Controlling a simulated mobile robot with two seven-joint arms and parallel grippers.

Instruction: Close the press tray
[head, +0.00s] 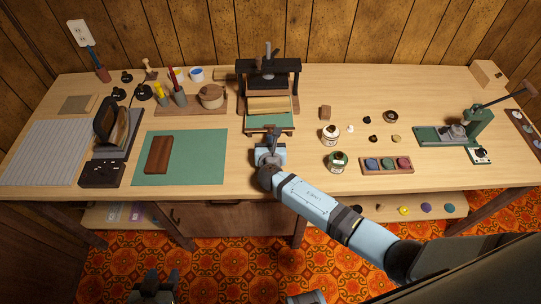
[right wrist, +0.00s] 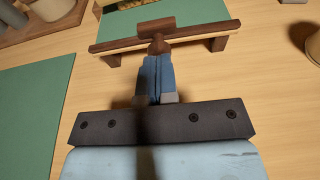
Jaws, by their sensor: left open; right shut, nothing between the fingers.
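The black press (head: 296,75) stands at the back middle of the table. Its wooden tray (head: 250,128) sticks out of the front, with a green surface on top. The tray's dark wooden front bar (right wrist: 215,33) crosses the top of the right wrist view, with a round brown knob (right wrist: 157,47) at its middle. My right gripper (head: 268,142) is shut and empty, just in front of the tray. In the right wrist view its blue fingers (right wrist: 156,65) point at the knob; I cannot tell whether they touch it. My left gripper (head: 157,278) is open, low over the floor, away from the table.
A green mat (head: 205,160) with a brown block (head: 159,155) lies left of my right gripper. Bottles, including a white one (head: 330,135), and a tray of coloured pads (head: 373,165) stand to the right. A wooden pot (head: 211,97) stands left of the press.

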